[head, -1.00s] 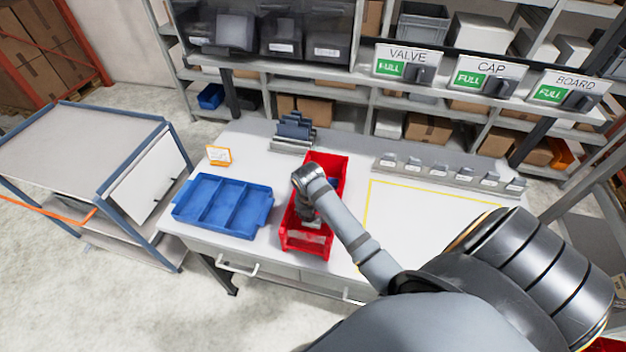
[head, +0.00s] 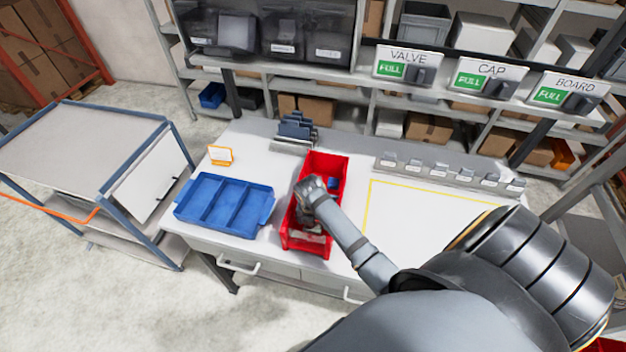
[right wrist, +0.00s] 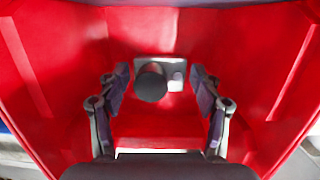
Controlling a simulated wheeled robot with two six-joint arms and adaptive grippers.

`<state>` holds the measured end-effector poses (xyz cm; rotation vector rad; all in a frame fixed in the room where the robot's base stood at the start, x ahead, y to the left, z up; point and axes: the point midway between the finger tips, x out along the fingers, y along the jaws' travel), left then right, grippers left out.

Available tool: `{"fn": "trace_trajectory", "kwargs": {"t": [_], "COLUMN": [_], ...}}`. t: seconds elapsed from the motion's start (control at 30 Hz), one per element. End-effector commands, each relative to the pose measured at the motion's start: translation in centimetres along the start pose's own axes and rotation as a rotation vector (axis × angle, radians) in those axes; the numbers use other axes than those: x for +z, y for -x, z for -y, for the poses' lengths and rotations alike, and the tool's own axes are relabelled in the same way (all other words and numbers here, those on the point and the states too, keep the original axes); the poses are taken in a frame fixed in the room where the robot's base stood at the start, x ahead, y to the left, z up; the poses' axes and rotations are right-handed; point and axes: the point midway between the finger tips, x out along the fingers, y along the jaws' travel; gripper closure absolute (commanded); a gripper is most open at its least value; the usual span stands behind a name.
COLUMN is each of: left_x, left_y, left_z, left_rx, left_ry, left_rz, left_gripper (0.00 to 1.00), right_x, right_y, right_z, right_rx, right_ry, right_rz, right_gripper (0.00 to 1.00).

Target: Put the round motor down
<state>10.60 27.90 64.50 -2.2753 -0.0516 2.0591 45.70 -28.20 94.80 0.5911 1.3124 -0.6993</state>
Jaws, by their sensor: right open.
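The round motor (right wrist: 151,84) is a dark round cylinder on a small grey plate with a pale knob beside it. In the right wrist view it lies inside the red bin (right wrist: 255,60), ahead of my fingers. My right gripper (right wrist: 160,78) is open, with one finger on each side of the motor and visible gaps between. In the head view my right arm reaches down into the red bin (head: 339,165), and my wrist hides most of the gripper and the motor. My left gripper is not in view.
A blue divided tray (head: 222,232) stands left of the bin, with an orange-framed card (head: 221,155) behind it. A dark rack (head: 296,130) is at the back. A yellow-outlined area (head: 425,215) to the right is clear. A small blue patch (head: 333,183) shows inside the bin.

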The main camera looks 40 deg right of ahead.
Motion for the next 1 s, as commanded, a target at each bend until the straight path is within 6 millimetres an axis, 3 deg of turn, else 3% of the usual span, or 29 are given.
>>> {"fn": "trace_trajectory", "kwargs": {"t": [0.17, 0.4, 0.6, 1.0], "left_x": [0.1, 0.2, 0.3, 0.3], "left_y": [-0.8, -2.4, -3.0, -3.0], "left_z": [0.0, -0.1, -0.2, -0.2], "left_rx": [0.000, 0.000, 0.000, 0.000], "left_ry": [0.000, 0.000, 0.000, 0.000], "left_rz": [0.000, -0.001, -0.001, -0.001], "left_gripper": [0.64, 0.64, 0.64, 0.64], "right_x": [0.1, 0.1, 0.0, 0.0], "right_y": [2.1, 8.0, 11.2, 12.1], "right_z": [-0.1, -0.1, 0.0, 0.0], "right_rx": [0.003, 0.005, 0.002, 0.000], "right_ry": [0.000, 0.000, 0.000, 0.000], "right_rz": [0.004, 0.005, 0.002, 0.000], "right_gripper": [0.34, 0.34, 0.34, 0.34]}}
